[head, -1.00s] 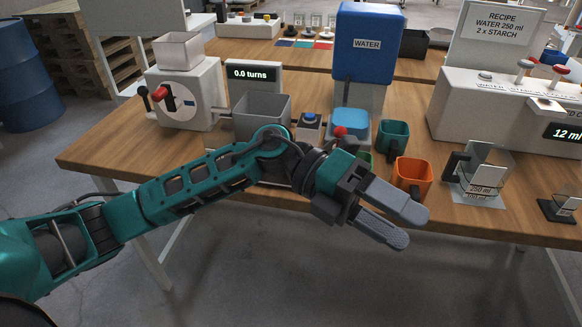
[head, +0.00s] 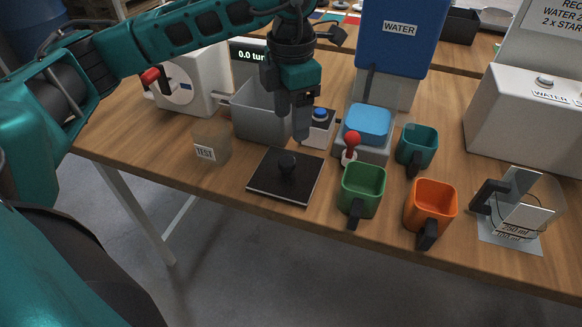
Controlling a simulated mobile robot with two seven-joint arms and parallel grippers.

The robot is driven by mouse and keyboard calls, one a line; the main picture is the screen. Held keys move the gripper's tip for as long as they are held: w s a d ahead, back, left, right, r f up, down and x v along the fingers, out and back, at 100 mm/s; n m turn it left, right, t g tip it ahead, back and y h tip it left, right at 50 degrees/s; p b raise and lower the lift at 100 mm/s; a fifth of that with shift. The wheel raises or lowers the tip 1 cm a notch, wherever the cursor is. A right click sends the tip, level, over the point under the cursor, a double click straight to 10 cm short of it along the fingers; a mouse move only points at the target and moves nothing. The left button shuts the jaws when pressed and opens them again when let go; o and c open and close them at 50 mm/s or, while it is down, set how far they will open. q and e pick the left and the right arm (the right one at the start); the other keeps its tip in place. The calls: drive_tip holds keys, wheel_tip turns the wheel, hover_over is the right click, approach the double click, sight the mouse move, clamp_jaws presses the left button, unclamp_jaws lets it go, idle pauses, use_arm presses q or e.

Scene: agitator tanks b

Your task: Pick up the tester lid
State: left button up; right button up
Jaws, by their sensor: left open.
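The tester lid, a flat black square plate with pale edges (head: 262,183) and a round dark knob in its middle, lies on the wooden table. My left gripper (head: 293,132) points straight down above and a little behind the lid in the head view, clear of the knob. It is open and empty; its fingers are seen nearly edge-on. A clear cup marked TEST (head: 208,145) stands to the left of the lid. My right gripper is out of view.
A grey bin (head: 256,112) and a blue-button box (head: 318,130) stand behind the lid. A red-knobbed lever (head: 351,148), green cup (head: 361,190) and orange cup (head: 430,205) stand to its right. The table's front edge is close in front.

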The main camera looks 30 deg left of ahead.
use_arm(q)
hover_over(287, 160)
drive_tip(key=f, duration=0.4)
drive_tip(key=shift+w+d+f, duration=0.25)
drive_tip(key=shift+d+f, duration=0.05)
drive_tip(key=f, duration=0.4)
drive_tip(key=shift+s+a+f, duration=0.1)
drive_tip(key=shift+s+a, duration=0.2)
drive_tip(key=shift+a, duration=0.05)
drive_tip(key=shift+f, duration=0.45)
drive_tip(key=c, duration=1.1)
drive_tip(key=shift+r, duration=0.1)
drive_tip(key=shift+c, duration=0.2)
